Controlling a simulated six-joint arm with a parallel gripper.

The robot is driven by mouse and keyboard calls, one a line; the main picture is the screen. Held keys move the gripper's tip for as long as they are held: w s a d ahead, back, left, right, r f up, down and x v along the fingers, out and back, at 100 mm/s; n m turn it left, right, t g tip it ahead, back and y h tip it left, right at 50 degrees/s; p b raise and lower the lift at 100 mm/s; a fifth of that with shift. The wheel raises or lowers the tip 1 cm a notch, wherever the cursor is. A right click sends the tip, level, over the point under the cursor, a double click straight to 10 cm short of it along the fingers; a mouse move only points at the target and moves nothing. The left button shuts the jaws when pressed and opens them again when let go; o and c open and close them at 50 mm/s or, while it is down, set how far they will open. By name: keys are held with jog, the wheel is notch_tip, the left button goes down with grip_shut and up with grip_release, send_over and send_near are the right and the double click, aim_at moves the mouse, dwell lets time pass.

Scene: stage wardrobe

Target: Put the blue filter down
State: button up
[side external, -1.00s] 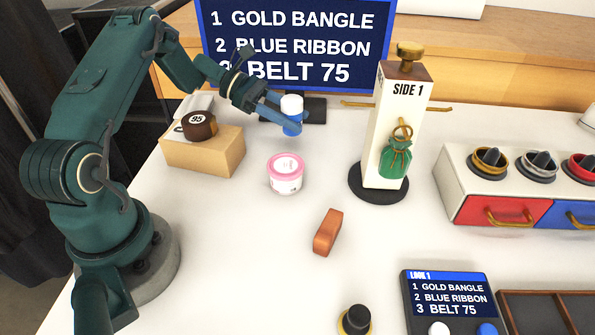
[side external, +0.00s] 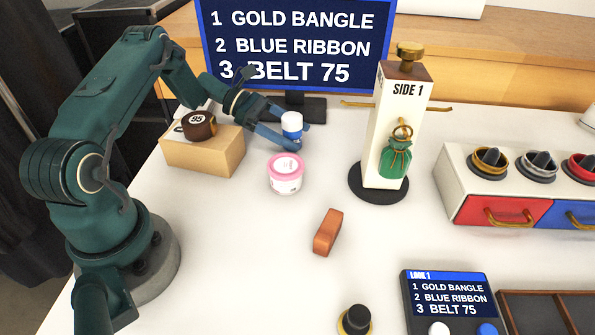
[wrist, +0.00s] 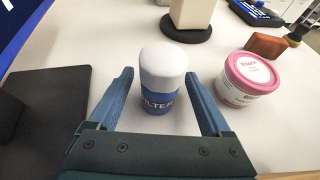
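The blue filter (wrist: 163,97) is a small cylinder with a white upper part and a blue lettered band. It stands upright, apparently on the white table, and also shows in the side view (side external: 292,122). My gripper (wrist: 159,76) is open around it, one finger on each side. Gaps show between the fingers and the blue band in the wrist view. In the side view my gripper (side external: 288,141) is low behind the pink-lidded tub, and its fingers partly hide the filter's base.
A pink-lidded tub (side external: 286,175) stands close in front of the filter. A dark monitor foot (side external: 304,105) is just behind. A tan box (side external: 203,152) with a brown roll is left. The SIDE 1 post (side external: 392,125) and an orange block (side external: 327,232) are right.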

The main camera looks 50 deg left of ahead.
jog(key=shift+r, duration=0.15)
jog(key=v, duration=1.1)
jog(key=shift+a, duration=0.15)
jog(key=shift+s+a+r, duration=0.15)
jog(key=shift+r, duration=0.2)
jog(key=s+d+r+m+g+y, duration=0.2)
jog(key=d+r+m+g+y, duration=0.15)
jog(key=d+m, duration=0.35)
jog(key=s+d+r+m+g+y, duration=0.25)
jog(key=d+r+m, duration=0.25)
jog(key=d, duration=0.3)
jog(key=s+d+r+m+t+y, duration=0.1)
jog(key=s+d+m+t+y, duration=0.3)
jog(key=s+m, duration=0.8)
jog(key=shift+d+y, duration=0.65)
jog(key=shift+y, duration=0.05)
